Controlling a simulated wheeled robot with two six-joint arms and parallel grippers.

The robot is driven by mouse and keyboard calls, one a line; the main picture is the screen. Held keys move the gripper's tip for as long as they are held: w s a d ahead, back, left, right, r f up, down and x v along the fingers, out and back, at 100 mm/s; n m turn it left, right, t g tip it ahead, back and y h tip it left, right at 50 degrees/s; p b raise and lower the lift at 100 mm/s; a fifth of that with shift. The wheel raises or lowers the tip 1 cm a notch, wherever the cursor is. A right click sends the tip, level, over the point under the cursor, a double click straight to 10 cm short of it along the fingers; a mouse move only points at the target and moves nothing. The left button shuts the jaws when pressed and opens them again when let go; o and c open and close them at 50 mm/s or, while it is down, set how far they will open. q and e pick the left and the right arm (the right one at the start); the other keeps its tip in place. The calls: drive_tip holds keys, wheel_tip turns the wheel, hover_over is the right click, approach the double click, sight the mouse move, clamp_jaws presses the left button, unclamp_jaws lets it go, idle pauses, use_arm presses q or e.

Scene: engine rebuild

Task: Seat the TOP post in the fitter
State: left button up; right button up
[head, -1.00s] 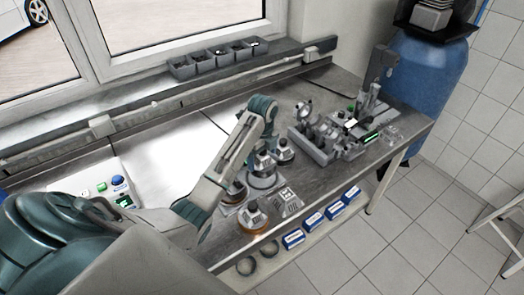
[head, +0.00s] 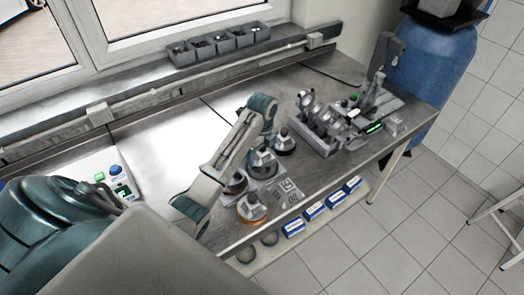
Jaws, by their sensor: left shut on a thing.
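My left gripper (head: 266,146) points down over the group of round pieces on the bench. Its jaws are small and partly hidden by my wrist. It is shut on a small grey part, perhaps the top of the round piece (head: 263,165) below it; I cannot tell whether that part is a post. Similar round pieces with grey tops stand close by: one behind right (head: 284,144), one with a copper-coloured base in front (head: 252,209). A grey fixture (head: 322,130) with upright round parts stands to the right; I cannot tell which unit is the fitter. My right gripper is out of view.
A device with a lit green display (head: 374,127) and a tall grey upright (head: 380,65) stand at the bench's right end. A marked plate (head: 289,190) lies near the front edge. Blue boxes (head: 314,210) sit on the lower shelf. The bench's left middle is clear.

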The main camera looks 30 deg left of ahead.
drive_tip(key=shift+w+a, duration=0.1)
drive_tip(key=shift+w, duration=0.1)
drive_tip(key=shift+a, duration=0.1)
use_arm(q)
drive_tip(key=shift+f, duration=0.1)
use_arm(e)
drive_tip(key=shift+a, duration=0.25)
use_arm(q)
drive_tip(key=shift+f, duration=0.1)
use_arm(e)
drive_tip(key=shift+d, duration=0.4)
use_arm(q)
drive_tip(key=shift+f, duration=0.6)
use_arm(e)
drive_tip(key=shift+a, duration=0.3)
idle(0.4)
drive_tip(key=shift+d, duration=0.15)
use_arm(q)
drive_tip(key=o, duration=1)
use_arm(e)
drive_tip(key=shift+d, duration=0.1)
